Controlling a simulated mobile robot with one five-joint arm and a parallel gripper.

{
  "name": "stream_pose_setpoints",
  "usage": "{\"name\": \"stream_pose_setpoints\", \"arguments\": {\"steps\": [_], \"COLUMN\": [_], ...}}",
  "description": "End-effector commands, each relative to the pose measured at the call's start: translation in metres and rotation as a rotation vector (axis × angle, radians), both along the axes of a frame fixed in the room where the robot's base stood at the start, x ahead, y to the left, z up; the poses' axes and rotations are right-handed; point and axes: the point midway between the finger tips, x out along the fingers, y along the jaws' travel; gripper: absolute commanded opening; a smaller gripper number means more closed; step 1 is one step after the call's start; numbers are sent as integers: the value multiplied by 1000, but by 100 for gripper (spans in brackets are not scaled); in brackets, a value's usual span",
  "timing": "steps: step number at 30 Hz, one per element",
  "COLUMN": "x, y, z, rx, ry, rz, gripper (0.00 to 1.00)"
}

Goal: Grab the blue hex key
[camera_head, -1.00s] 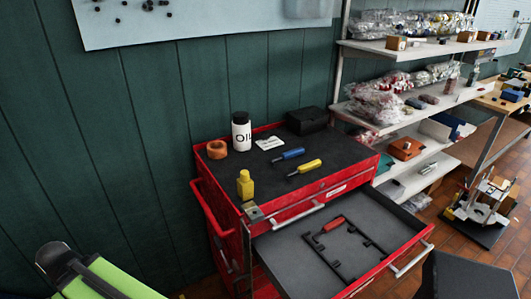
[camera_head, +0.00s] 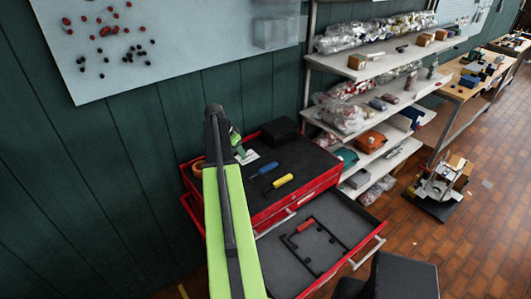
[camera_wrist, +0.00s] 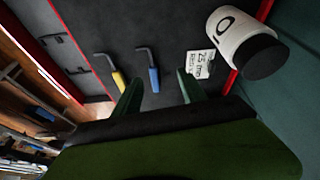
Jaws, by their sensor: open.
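The blue hex key (camera_head: 267,169) lies on the dark top of the red tool cabinet. In the wrist view its blue handle (camera_wrist: 154,79) and dark bent shank show. My gripper (camera_wrist: 158,77) is open and empty, with green fingers. In the wrist view the blue handle appears between the fingertips, beyond them and apart from them. In the head view my gripper (camera_head: 238,150) is above the cabinet top, to the left of the key, partly hidden by my arm. A yellow hex key (camera_head: 282,181) lies beside the blue one; it also shows in the wrist view (camera_wrist: 119,81).
A white-labelled bottle (camera_wrist: 243,42) and a white card (camera_wrist: 200,64) are near the gripper. A black box (camera_head: 280,130) stands at the back of the cabinet. The open drawer (camera_head: 275,264) holds a red-handled tool (camera_head: 305,226). Shelves (camera_head: 385,98) stand to the right.

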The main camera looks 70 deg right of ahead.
Motion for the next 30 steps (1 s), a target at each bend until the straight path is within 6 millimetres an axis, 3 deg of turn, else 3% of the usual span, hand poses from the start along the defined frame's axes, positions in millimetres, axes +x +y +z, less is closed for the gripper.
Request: {"name": "stream_pose_setpoints", "arguments": {"steps": [1, 4, 11, 25, 30], "x": [-18, -40, -45, -62, -67], "y": [-19, -35, -39, -68, -75], "z": [16, 20, 9, -86, -99], "rx": [-12, -29, -33, -32, -32], "ry": [-3, -7, -9, -9, -9], "rz": [-54, -115, -126, -122, -121], "gripper": [49, 49, 49, 49, 49]}}
